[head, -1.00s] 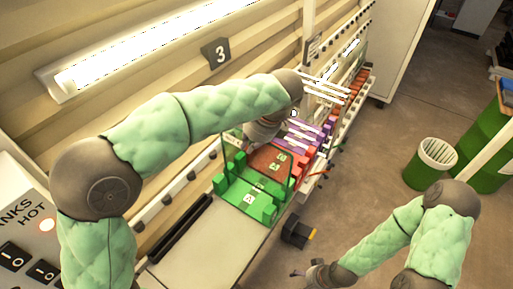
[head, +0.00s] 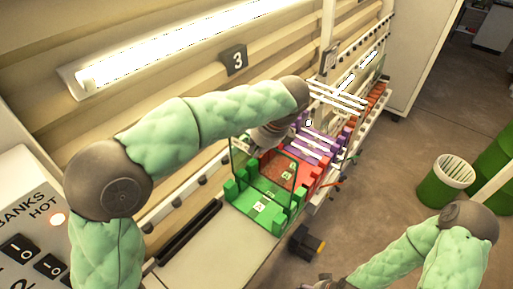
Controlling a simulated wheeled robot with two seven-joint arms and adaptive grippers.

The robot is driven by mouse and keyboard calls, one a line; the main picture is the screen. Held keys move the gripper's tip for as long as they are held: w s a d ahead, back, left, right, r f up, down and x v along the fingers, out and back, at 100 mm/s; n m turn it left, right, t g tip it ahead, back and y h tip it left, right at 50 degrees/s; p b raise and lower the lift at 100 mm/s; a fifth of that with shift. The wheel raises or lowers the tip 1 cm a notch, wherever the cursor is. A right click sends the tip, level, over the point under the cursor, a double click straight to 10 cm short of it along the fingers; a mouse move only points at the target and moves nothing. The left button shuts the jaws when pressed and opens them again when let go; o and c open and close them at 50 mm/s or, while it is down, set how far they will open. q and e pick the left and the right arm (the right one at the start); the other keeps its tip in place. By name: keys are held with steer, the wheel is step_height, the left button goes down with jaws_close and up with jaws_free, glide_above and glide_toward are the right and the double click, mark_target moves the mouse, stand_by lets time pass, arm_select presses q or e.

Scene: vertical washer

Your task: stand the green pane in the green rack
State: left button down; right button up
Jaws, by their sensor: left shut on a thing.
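The green pane (head: 264,168) is see-through with a green rim and stands nearly upright at the green rack (head: 262,212). Its lower edge is at the rack's level between the green posts; I cannot tell whether it is seated in the slots. My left gripper (head: 267,140) is shut on the pane near its top, coming from behind, with its fingertips partly hidden. My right gripper (head: 318,284) is low at the bottom edge of the picture, away from the rack and cut off by the frame, so its fingers do not show clearly.
A red rack (head: 308,176) and a purple rack (head: 325,143) continue the row behind the green one. White bars (head: 338,95) are above them. A black-and-yellow thing (head: 306,242) sits beside the bench. A green bin (head: 446,180) stands on open floor at right.

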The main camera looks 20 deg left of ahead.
mark_target(270, 152)
arm_select(q)
steer(key=shift+f, duration=0.15)
steer(key=shift+w+f+b, duration=0.1)
steer(key=shift+f+b, duration=1.85)
steer(key=shift+f, duration=2.65)
stand_by(0.4)
steer(key=c, duration=1.3)
jaws_free()
steer(key=shift+c, duration=0.2)
steer(key=shift+o, duration=0.5)
steer(key=shift+f, duration=0.1)
steer(key=v, duration=1.2)
